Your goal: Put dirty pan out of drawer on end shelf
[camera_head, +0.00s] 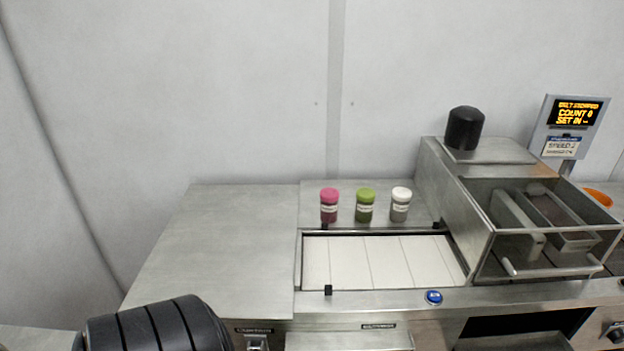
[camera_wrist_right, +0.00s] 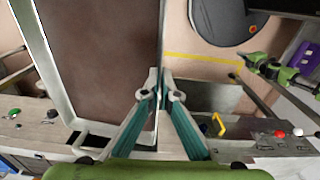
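In the right wrist view, my right gripper (camera_wrist_right: 160,88) has its teal fingers close together on the thin side wall of a large pan (camera_wrist_right: 95,60). The pan has a brown, dirty-looking inside and a pale metal rim, and runs out of the picture at the top. The right gripper does not show in the head view. There, a clear-sided drawer (camera_head: 548,262) with a bar handle stands at the right, with a brown-bottomed metal pan (camera_head: 577,240) and a pale long part inside. My left gripper is not clearly in view. I cannot identify an end shelf.
The steel counter (camera_head: 215,235) is bare at left. Three jars (camera_head: 365,205) stand behind the pale slatted belt (camera_head: 380,262). A blue button (camera_head: 433,297) is in front. The display (camera_head: 575,113) reads belt stopped, count 0. A green-and-black mechanism (camera_wrist_right: 270,72) is right of the pan.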

